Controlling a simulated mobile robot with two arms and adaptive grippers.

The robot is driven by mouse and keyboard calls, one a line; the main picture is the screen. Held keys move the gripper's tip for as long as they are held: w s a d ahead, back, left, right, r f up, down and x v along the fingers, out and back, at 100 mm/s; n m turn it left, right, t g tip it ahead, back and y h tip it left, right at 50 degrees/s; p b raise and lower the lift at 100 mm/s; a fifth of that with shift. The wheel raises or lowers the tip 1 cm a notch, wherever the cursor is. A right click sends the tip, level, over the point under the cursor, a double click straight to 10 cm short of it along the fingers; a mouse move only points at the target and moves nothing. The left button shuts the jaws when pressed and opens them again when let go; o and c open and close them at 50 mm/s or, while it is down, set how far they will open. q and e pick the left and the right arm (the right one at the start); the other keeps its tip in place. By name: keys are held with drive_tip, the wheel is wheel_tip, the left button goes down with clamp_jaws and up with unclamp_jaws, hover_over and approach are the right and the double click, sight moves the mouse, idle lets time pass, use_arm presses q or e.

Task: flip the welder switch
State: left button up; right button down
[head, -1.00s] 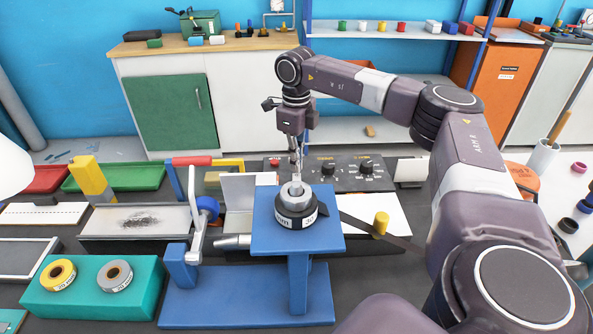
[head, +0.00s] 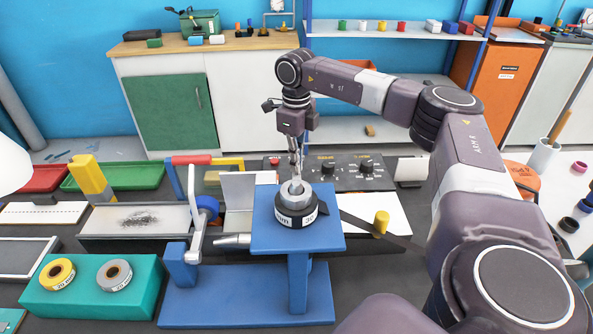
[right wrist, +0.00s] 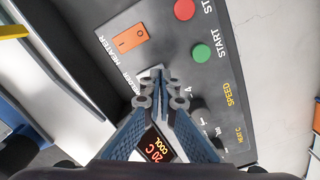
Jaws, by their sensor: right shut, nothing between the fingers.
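The dark control panel (head: 335,172) stands behind the blue stand in the head view. In the right wrist view the panel (right wrist: 262,75) fills much of the picture, with an orange rocker switch (right wrist: 130,40) marked as heater. A second label below it is partly covered by my right gripper (right wrist: 160,88). Its fingertips are together and empty, over or against the panel there; contact cannot be told. A welder switch is not clearly visible; the fingertips cover that spot. In the head view my right gripper (head: 297,172) points down behind a black roll. My left gripper is not in view.
A blue stand (head: 265,240) bears the black roll (head: 296,215) with a metal core, close to my right gripper. The panel also has a red button (right wrist: 185,9), a green start button (right wrist: 201,53) and knobs. A teal block (head: 140,300) with two rolls is front left.

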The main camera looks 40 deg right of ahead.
drive_tip(key=shift+f+b, duration=0.3)
drive_tip(key=shift+f, duration=0.5)
drive_tip(key=shift+r, duration=0.1)
wheel_tip(320, 180, up, 3)
drive_tip(key=p, duration=0.2)
drive_tip(key=shift+p, duration=0.3)
wheel_tip(320, 180, up, 2)
drive_tip(key=shift+r+p, duration=0.15)
drive_tip(key=shift+p, duration=1.1)
drive_tip(key=shift+r+p, duration=0.65)
drive_tip(key=shift+r, duration=0.15)
